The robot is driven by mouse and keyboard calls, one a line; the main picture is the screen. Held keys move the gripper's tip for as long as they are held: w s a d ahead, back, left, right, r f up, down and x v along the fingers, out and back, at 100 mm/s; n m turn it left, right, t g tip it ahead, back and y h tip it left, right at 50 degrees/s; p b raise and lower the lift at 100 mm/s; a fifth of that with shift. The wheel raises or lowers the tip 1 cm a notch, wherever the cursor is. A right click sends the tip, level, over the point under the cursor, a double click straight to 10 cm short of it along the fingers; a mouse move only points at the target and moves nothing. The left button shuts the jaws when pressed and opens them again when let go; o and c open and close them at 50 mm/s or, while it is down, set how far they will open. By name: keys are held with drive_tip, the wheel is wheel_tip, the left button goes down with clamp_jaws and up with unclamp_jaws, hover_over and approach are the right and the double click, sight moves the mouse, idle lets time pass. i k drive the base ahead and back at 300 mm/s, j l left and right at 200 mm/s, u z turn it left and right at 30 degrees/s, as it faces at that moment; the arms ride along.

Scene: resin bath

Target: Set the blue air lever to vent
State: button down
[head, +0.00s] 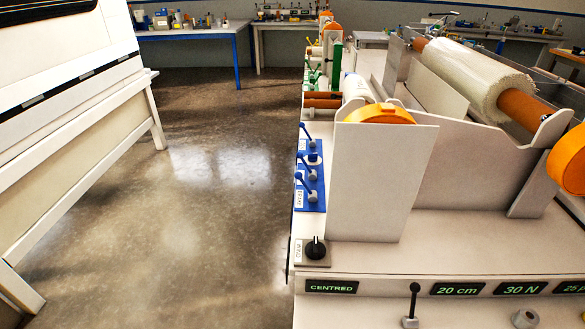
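A blue panel (318,196) lies on the left edge of the machine, in the middle of the head view. Several small blue levers with knobs stand on it: a lower lever (305,189), a middle lever (306,163) and one behind them. The levers lean up and to the left. Small white labels sit along the panel's left side, too small to read surely, so I cannot tell which lever is the air lever or where vent is. My gripper is not in view.
A pale upright plate (380,185) stands right of the panel. A black knob (316,248) is nearer, above a front with green displays (331,287). A fabric roll (475,78) lies at right. Open floor (190,200) lies left, bounded by a white frame (75,125).

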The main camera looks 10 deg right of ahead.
sight(299, 155)
drive_tip(key=j+z, duration=0.2)
drive_tip(key=j, duration=2.05)
drive_tip(key=i+j, duration=0.2)
drive_tip(key=i+j+z, duration=0.15)
drive_tip(key=j, duration=0.25)
drive_tip(key=i+j, duration=0.25)
drive_tip(key=i+j+z, duration=0.1)
drive_tip(key=j, duration=0.35)
drive_tip(key=i+j, duration=0.25)
drive_tip(key=i, duration=0.2)
drive_tip(key=i+j+z, duration=0.15)
drive_tip(key=i, duration=0.3)
drive_tip(key=i+j, duration=0.4)
